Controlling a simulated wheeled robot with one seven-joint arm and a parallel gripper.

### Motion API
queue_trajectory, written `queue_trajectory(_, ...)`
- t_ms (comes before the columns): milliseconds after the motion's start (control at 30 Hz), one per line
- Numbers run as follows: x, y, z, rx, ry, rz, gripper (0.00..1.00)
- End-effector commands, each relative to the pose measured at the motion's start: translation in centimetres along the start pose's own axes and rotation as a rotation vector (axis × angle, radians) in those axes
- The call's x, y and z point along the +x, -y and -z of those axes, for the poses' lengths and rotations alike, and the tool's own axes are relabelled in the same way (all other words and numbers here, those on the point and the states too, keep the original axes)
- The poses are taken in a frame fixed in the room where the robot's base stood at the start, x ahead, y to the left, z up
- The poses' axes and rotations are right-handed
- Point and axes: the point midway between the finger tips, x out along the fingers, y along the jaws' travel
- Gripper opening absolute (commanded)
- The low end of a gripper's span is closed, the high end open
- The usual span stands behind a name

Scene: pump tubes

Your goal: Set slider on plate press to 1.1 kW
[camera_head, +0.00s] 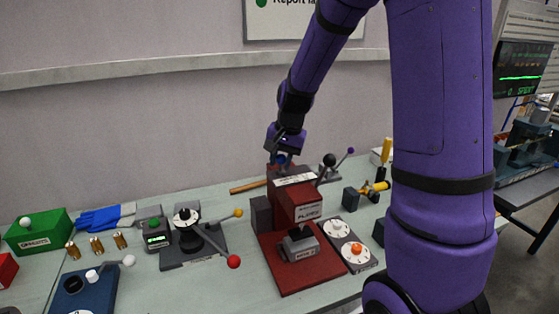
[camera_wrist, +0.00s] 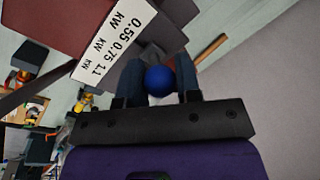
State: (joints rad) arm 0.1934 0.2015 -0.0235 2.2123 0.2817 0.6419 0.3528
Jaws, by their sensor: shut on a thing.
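The plate press (camera_head: 305,203) is a dark red machine on a red base in the middle of the bench. A white scale strip shows on its top in the head view (camera_head: 294,180). In the wrist view the strip (camera_wrist: 112,45) reads 0.55, 0.75 and 1.1 kW. A blue ball knob (camera_wrist: 159,80) stands beside the strip, apparently the slider's handle. My gripper (camera_wrist: 160,86) is shut on it, one finger on each side. In the head view my gripper (camera_head: 283,160) is above the back of the press. No pointer shows, so the exact setting cannot be told.
A dark lever with a black ball (camera_head: 330,160) rises close right of my gripper. A switch panel (camera_head: 347,243) lies right of the press. A device with a red-knobbed lever (camera_head: 190,235) stands to the left. A wooden handle (camera_head: 248,187) lies behind.

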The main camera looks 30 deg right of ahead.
Motion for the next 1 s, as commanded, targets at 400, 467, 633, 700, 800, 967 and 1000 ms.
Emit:
queue_trajectory(400, -1.0, -4.9, 3.4, 0.002, -0.002, 0.000, 0.00)
queue_trajectory(467, -1.0, -4.9, 3.4, 0.002, -0.002, 0.000, 0.00)
queue_trajectory(633, -1.0, -5.0, 3.5, 0.003, -0.003, -0.001, 0.00)
queue_trajectory(700, -1.0, -5.0, 3.5, 0.004, -0.003, -0.001, 0.47)
queue_trajectory(800, -1.0, -5.0, 3.4, 0.003, -0.003, -0.001, 0.56)
queue_trajectory(967, -1.0, -4.9, 3.4, 0.002, -0.002, 0.000, 0.56)
queue_trajectory(1000, -1.0, -4.9, 3.4, 0.002, -0.002, 0.000, 0.56)
